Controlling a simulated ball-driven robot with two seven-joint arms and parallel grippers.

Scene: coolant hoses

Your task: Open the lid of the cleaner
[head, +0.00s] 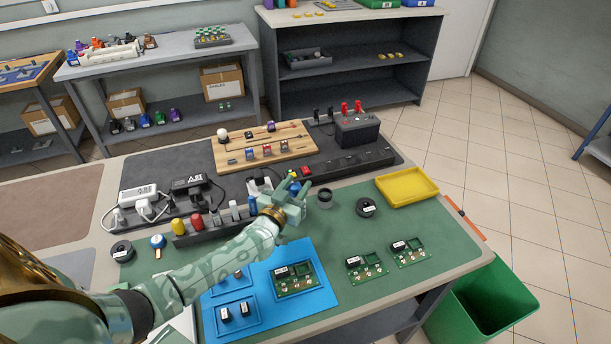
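My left gripper (303,190) reaches over the green mat from the left. Its pale green fingers point up and away; whether they are apart or closed is too small to tell. Just right of it stands a small dark round pot (325,199), which may be the cleaner; its lid cannot be made out clearly. A flat black round item with a pale label (366,208) lies further right. My gripper's hand hides part of the tool rack behind it. My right gripper is not in view.
A yellow tray (407,187) lies at the mat's right. A black rack (215,222) with several tools and a wooden board (262,147) stand behind. A green bin (490,300) is off the right edge.

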